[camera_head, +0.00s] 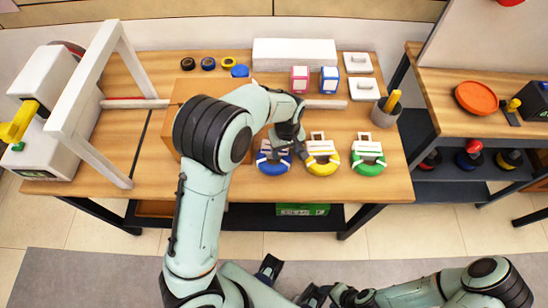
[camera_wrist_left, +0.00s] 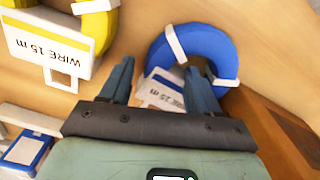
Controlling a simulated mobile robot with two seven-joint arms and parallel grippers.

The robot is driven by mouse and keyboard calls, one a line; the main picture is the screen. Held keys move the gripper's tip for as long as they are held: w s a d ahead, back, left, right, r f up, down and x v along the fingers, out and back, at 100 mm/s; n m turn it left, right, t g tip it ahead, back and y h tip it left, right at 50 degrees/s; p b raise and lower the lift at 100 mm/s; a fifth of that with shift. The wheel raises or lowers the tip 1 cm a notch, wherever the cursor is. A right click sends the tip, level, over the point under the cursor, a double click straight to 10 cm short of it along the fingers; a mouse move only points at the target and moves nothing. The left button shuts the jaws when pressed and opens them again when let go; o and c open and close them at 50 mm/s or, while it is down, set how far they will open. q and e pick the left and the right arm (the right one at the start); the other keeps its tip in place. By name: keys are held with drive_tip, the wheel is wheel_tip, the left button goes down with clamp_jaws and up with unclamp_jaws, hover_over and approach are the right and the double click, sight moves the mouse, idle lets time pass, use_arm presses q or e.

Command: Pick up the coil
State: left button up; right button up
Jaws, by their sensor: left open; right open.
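Three wire coils sit in a row near the table's front edge: a blue coil (camera_head: 273,168), a yellow coil (camera_head: 322,169) and a green coil (camera_head: 369,169). Each has a white tag. My left gripper (camera_head: 290,150) is over the blue coil, partly covering it. In the left wrist view its two fingers (camera_wrist_left: 160,85) are open, with the blue coil (camera_wrist_left: 228,45) beyond them and its "WIRE 15 m" tag between them. No grip shows. The yellow coil (camera_wrist_left: 102,30) is at upper left there. My right gripper (camera_head: 314,295) is low in the head view, away from the table.
A brown box (camera_head: 180,95) stands behind my left arm. Pink (camera_head: 300,80) and blue (camera_head: 329,80) small boxes and a grey cup (camera_head: 385,114) stand behind the coils. A white frame (camera_head: 100,150) is at left. A second table (camera_head: 440,95) is at right.

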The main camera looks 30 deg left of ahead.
sight(285, 153)
use_arm(q)
drive_tip(key=shift+f, duration=0.25)
clamp_jaws()
drive_tip(key=shift+r, duration=0.1)
wheel_tip(285, 153, up, 20)
drive_tip(key=p, duration=0.2)
drive_tip(key=shift+p, duration=0.4)
use_arm(e)
drive_tip(key=r, duration=0.1)
drive_tip(key=w+r, duration=0.1)
drive_tip(key=r, duration=0.1)
drive_tip(key=shift+w+r, duration=0.2)
drive_tip(key=shift+w, duration=0.15)
